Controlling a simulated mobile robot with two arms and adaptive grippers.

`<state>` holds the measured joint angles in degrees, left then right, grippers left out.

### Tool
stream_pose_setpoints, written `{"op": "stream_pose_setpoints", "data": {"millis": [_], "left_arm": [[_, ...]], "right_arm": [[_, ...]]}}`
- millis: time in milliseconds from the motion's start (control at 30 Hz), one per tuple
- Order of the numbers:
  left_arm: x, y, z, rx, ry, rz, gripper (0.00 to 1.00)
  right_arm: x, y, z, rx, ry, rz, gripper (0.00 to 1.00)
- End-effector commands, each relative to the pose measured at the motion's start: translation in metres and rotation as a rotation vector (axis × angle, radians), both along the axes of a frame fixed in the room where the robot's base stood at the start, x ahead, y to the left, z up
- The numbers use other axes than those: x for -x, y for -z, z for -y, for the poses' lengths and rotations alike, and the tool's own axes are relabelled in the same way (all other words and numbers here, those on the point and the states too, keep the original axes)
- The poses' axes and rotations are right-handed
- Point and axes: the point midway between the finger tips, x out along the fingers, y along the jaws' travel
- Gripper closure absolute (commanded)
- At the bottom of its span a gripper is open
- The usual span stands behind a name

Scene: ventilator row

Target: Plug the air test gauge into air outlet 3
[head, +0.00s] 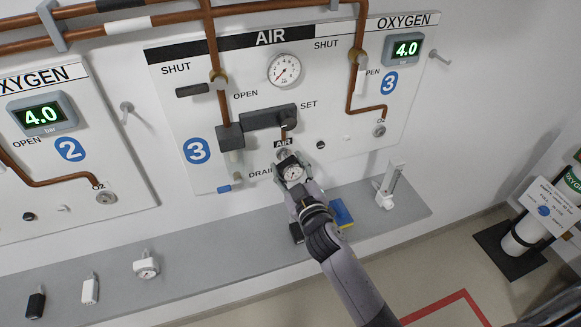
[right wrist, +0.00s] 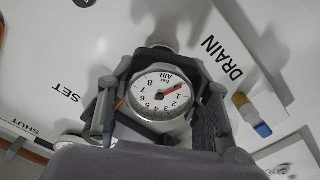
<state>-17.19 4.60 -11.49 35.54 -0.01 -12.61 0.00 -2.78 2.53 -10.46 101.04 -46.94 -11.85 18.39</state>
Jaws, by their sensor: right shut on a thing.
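The air test gauge (head: 293,174), with a round white dial and dark body, is held at the lower middle of the AIR 3 panel. It fills the middle of the right wrist view (right wrist: 160,98), its red needle near the 1. My right gripper (head: 292,179) is shut on it, one finger on each side of the dial. Air outlet 3 (head: 283,153), under the small AIR label, is just above the gauge and partly covered by it. The gauge's top end is at the outlet; I cannot tell whether it is seated. My left gripper is not in view.
The AIR panel carries a pressure dial (head: 283,69) and a drain bowl with a blue tip (head: 224,188). A grey shelf (head: 205,263) runs below, with a white stand (head: 389,187), a blue-and-yellow item (head: 342,213) and several small adapters. A gas cylinder (head: 525,233) stands at right.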

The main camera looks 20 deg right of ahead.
Motion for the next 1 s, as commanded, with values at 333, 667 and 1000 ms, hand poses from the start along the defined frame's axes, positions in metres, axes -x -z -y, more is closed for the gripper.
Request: {"op": "stream_pose_setpoints", "data": {"millis": [333,667,1000], "left_arm": [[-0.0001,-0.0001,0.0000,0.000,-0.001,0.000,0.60],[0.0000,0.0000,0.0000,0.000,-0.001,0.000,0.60],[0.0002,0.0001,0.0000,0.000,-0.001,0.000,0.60]], "right_arm": [[-0.0001,-0.0009,-0.0001,0.000,0.000,0.002,0.99],[-0.0001,-0.0005,0.0001,0.000,0.000,0.001,0.39],[0.0002,0.0008,0.0002,0.000,0.001,-0.002,0.31]]}}
